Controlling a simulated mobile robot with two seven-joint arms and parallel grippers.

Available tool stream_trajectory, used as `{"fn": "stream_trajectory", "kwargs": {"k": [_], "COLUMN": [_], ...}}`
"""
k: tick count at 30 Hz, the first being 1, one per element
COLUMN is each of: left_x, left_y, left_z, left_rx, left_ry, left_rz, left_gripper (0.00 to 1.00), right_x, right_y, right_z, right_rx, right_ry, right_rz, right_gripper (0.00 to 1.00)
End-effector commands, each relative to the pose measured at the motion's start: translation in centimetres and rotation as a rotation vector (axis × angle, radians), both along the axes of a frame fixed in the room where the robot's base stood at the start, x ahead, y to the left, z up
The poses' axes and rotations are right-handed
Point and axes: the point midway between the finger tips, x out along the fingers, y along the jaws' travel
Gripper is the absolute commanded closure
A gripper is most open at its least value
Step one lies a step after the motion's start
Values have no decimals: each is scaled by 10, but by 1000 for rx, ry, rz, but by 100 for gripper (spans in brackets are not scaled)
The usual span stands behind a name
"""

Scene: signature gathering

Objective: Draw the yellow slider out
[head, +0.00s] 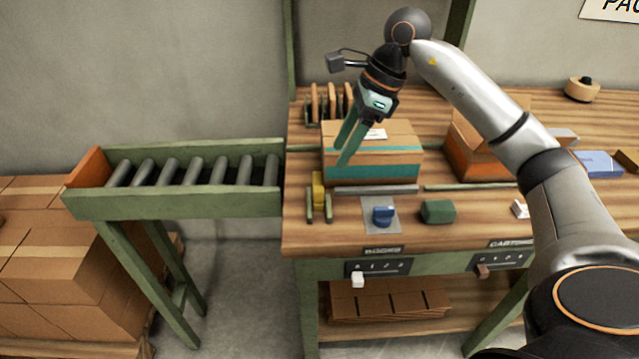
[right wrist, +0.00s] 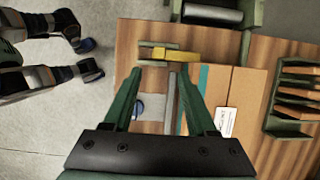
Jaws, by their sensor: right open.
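The yellow slider (head: 318,188) sits between two short green rails at the left end of the wooden bench, just left of the cardboard box. In the right wrist view the yellow slider (right wrist: 178,55) lies beyond the fingertips, crossing the gap between them. My right gripper (head: 345,158) is open and empty, pointing down in front of the box's left part. In the right wrist view the right gripper (right wrist: 160,75) has its two green fingers spread apart. My left gripper is not in view.
A cardboard box (head: 398,147) with a teal band stands right beside the slider. A blue knob (head: 383,216) and a green block (head: 437,211) are at the front. A roller conveyor (head: 185,203) joins the bench at left. An open carton (head: 478,155) stands further right.

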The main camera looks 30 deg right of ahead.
Motion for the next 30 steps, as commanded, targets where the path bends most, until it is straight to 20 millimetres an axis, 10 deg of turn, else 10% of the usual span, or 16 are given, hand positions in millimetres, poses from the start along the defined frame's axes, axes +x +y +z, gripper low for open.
{"fn": "stream_trajectory", "kwargs": {"k": [15,30], "left_x": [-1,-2], "left_y": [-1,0], "left_z": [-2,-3], "left_rx": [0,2], "left_ry": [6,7], "left_rz": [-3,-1], "left_gripper": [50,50], "right_x": [18,20], "right_y": [32,35], "right_z": [-86,-94], "right_rx": [5,4], "right_ry": [2,0], "right_rz": [3,2], "right_gripper": [43,52]}}
